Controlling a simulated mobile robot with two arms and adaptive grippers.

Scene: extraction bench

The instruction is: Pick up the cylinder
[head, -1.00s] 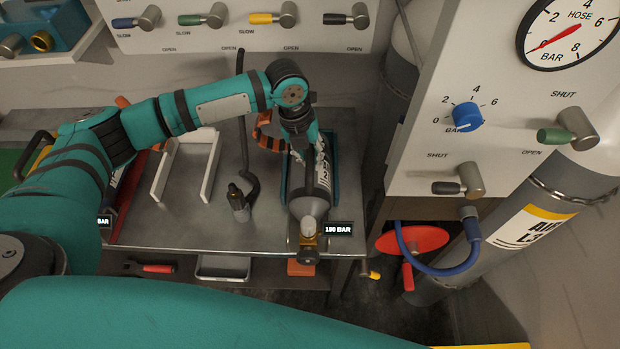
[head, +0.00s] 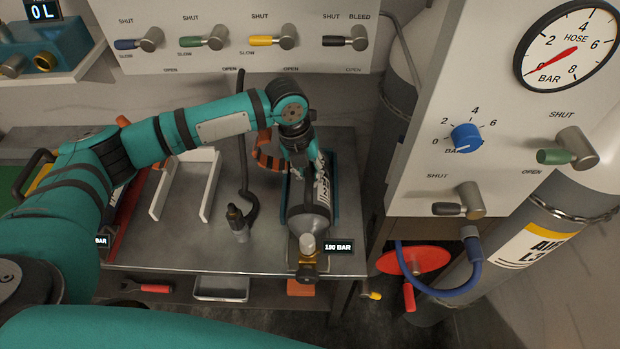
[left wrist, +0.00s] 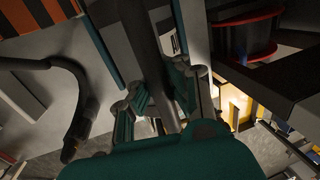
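The cylinder (head: 309,218) is grey with a white, black-marked label and a brass valve at its near end. In the left wrist view, the teal fingers (left wrist: 160,100) are on either side of a dark grey bar (left wrist: 146,45). I cannot tell whether they are shut on it. My right gripper is not in view.
A black hose (head: 247,190) with a dark fitting stands left of the cylinder. A white U-shaped bracket (head: 208,190) is farther left. An orange-and-black striped piece (head: 268,152) is behind. A valve panel (head: 440,190) rises to the right.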

